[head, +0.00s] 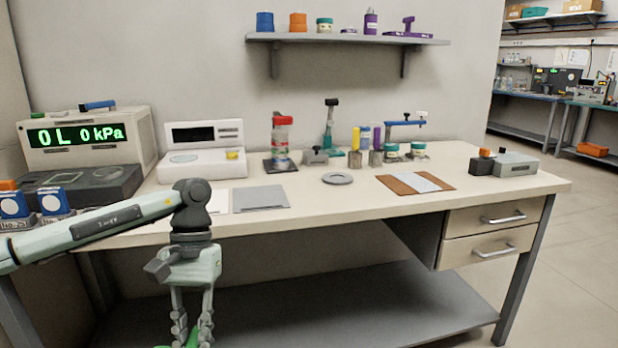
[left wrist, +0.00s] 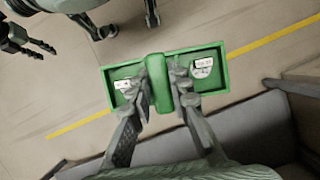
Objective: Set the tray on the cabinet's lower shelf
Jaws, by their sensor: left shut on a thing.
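My left gripper (left wrist: 164,72) is shut on the raised middle handle of a green tray (left wrist: 219,52). In the left wrist view the tray hangs over the floor. It has a compartment on each side of the handle, each with a small white-labelled piece in it. In the head view my left gripper (head: 192,325) points down in front of the workbench, and only a bit of green shows at the bottom edge. No separate cabinet is plain to see; the workbench has a grey lower shelf (head: 400,300) and two drawers (head: 490,232).
The benchtop (head: 330,208) holds a kPa display unit (head: 80,135), a white scale (head: 205,160), bottles, stands and a brown board (head: 400,185). A wall shelf (head: 345,40) carries jars. The visible lower shelf is bare. A yellow line (left wrist: 270,40) crosses the floor.

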